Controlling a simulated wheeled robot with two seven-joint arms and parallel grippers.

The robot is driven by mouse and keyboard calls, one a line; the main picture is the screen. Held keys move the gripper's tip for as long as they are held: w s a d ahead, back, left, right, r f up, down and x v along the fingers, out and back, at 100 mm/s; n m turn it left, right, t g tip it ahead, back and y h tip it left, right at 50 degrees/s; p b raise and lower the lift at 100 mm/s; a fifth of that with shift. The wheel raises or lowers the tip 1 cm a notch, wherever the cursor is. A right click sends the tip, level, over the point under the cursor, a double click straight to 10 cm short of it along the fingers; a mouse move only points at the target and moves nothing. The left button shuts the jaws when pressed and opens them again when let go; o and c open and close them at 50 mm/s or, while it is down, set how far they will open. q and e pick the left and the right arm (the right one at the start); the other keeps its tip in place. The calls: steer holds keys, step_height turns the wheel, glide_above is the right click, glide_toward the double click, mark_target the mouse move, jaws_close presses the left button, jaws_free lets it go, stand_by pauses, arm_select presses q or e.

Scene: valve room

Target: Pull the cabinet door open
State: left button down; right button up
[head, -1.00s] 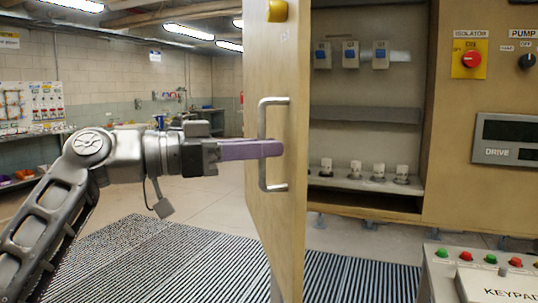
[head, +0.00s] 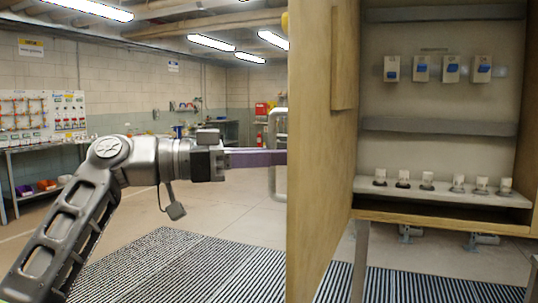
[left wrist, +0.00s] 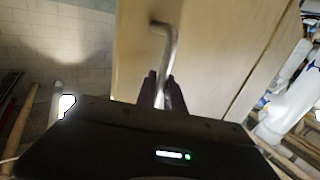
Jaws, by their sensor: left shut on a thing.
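The tan cabinet door (head: 322,170) stands wide open, with its inner face toward me. Its metal bar handle (head: 280,188) is on the far side, partly hidden by the door's edge. My left gripper (head: 279,157) reaches in from the left with purple fingers at the handle; the door hides the fingertips. In the left wrist view, the fingers (left wrist: 162,90) are shut around the lower part of the handle (left wrist: 168,42), in front of the door's outer face (left wrist: 215,65). The cabinet (head: 440,98) is open, showing switches and several white fittings. My right gripper is out of view.
Striped floor mats (head: 165,262) lie below my left arm and in front of the cabinet. The floor (head: 235,205) left of the door is clear. A workbench with a panel board (head: 43,113) stands at the far left.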

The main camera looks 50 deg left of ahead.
arm_select(q)
steer(key=shift+s+a, duration=0.1)
steer(key=shift+a, duration=0.1)
steer(key=shift+r, duration=0.1)
steer(key=c, duration=1.5)
jaws_free()
steer(key=shift+o, duration=0.2)
steer(key=v, duration=0.7)
steer(key=shift+s+a+p, duration=0.25)
steer(key=shift+p, duration=0.1)
